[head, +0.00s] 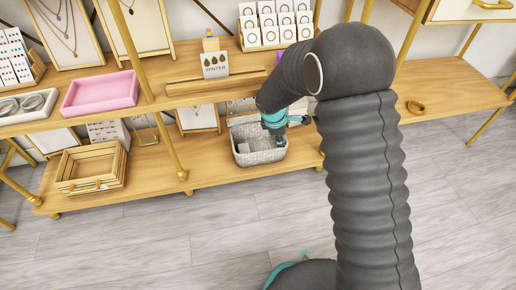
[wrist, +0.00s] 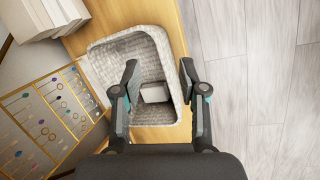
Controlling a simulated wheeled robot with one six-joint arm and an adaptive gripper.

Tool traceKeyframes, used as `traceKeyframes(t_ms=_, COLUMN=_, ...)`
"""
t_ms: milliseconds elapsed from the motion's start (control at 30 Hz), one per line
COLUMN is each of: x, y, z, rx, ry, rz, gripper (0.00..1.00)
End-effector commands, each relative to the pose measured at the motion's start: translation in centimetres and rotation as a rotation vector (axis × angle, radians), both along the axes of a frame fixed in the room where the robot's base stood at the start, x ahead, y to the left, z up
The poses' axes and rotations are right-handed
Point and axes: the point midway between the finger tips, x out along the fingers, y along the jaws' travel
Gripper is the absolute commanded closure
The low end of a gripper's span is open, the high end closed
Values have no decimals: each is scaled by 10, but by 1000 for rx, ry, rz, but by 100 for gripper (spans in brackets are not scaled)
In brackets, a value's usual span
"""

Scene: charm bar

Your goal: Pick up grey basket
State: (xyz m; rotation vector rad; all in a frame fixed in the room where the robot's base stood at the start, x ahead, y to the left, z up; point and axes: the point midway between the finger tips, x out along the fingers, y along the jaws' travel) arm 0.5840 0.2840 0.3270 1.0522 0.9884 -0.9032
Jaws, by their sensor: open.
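The grey basket (head: 262,156) stands on the lower wooden shelf in the head view. It is woven, open at the top and has rounded corners. In the wrist view the basket (wrist: 107,62) lies right below the fingers, with a small pale block (wrist: 154,92) inside. My gripper (wrist: 160,80) is open, its two dark fingers apart over the basket's opening and the right finger close to the right rim. In the head view my gripper (head: 278,133) is at the basket's top, partly hidden by my arm. I cannot tell whether a finger touches the rim.
A wooden crate (head: 91,168) stands left on the same shelf. The upper shelf above holds a pink tray (head: 101,92) and earring cards. A gold post (head: 160,105) rises left of the basket. An earring board (wrist: 42,122) is left in the wrist view. Grey floor in front is clear.

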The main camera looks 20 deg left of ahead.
Motion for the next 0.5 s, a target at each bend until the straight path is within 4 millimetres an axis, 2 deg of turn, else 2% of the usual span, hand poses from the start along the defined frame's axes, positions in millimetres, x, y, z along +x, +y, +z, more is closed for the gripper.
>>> traceKeyframes(t_ms=33, x=-2, y=12, z=-26, rx=-20, ry=14, rz=53, gripper=58)
traceKeyframes(t_ms=200, x=-7, y=43, z=-76, rx=-66, ry=41, rz=202, gripper=58)
traceKeyframes(t_ms=333, x=-12, y=64, z=-89, rx=-90, ry=71, rz=296, gripper=58)
traceKeyframes(t_ms=500, x=-16, y=74, z=-99, rx=-103, ry=92, rz=347, gripper=58)
